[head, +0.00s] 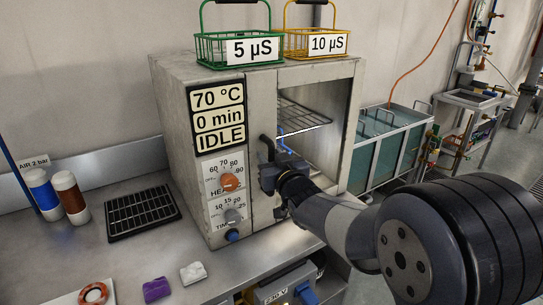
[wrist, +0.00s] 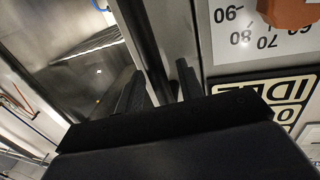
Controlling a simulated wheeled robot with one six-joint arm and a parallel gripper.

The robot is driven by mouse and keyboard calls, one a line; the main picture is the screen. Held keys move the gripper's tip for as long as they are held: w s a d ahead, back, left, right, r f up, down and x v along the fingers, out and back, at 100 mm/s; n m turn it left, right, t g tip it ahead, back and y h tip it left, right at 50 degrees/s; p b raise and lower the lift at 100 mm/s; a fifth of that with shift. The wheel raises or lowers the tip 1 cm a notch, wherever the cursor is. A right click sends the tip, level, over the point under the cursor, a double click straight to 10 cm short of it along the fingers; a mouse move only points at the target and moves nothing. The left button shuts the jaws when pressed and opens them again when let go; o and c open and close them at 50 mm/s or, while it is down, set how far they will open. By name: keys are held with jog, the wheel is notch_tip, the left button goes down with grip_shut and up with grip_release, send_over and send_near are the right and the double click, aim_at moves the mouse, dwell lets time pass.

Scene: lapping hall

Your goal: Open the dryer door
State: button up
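The dryer (head: 222,205) is a worn grey metal cabinet on the bench. Its door (head: 345,125) looks closed and flush with the front, and a wire rack shows through its large window. The black vertical bar handle (head: 266,148) is on the door's left side, beside the control panel. It also shows in the wrist view (wrist: 140,40). My gripper (head: 272,172) is at the handle in the head view, its fingers partly hidden. In the wrist view my gripper (wrist: 160,85) has one finger on each side of the bar, with a gap to the right finger.
A green basket (head: 210,50) and a yellow basket (head: 290,42) stand on the dryer. The panel display (head: 217,118) reads 70 °C, 0 min, IDLE. A black grid tray (head: 143,212) lies left on the bench. A tank (head: 395,150) stands right of the dryer.

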jog(key=shift+w, duration=0.1)
jog(key=shift+c, duration=0.2)
grip_shut()
dwell(0.4)
